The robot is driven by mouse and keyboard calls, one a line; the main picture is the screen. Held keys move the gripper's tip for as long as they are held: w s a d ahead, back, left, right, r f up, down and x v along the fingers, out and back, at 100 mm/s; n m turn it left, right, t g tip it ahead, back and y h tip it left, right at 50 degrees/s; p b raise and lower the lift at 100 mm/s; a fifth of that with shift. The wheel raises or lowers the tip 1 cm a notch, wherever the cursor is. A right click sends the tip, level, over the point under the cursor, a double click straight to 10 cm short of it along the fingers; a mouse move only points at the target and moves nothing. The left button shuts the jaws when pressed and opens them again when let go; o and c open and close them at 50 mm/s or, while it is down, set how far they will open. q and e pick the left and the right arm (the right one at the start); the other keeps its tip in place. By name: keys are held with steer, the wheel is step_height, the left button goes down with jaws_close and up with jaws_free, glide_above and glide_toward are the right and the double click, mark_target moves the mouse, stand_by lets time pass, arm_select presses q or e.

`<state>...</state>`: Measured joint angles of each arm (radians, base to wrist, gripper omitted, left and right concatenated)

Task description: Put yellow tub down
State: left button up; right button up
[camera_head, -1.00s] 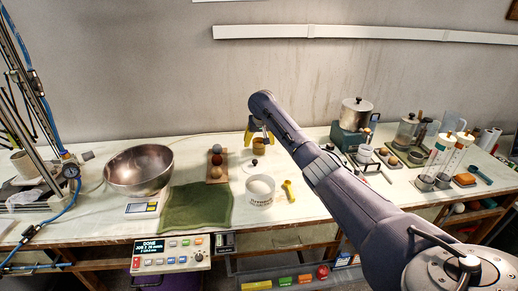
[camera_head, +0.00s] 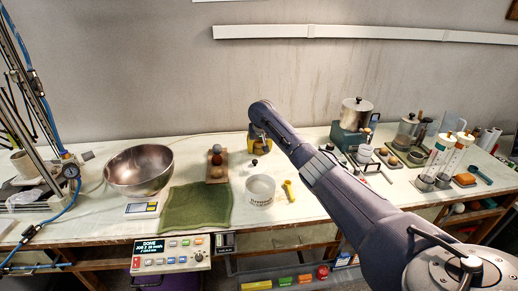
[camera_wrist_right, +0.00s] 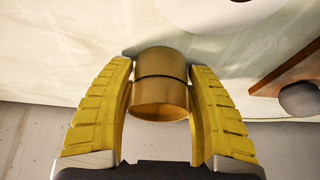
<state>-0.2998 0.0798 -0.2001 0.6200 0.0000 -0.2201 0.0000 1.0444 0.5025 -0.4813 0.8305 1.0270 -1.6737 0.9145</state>
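The yellow tub (camera_wrist_right: 160,98) is a short mustard-coloured cylinder with a dark line around its middle. In the right wrist view it sits between the yellow fingers of my right gripper (camera_wrist_right: 160,75), which is shut on it. A dark shadow lies close to the tub's far end, by the table. Whether the tub touches the tabletop, I cannot tell. In the head view my right gripper (camera_head: 258,143) is at the back of the table, and my arm largely hides the tub. My left gripper does not show.
A small dark-knobbed item (camera_head: 254,163), a round white-walled container (camera_head: 260,190) and a yellow scoop (camera_head: 289,191) are in front. A metal bowl (camera_head: 139,170) and green cloth (camera_head: 196,207) are further left.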

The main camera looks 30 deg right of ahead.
steer(key=c, duration=0.9)
steer(key=shift+c, duration=0.2)
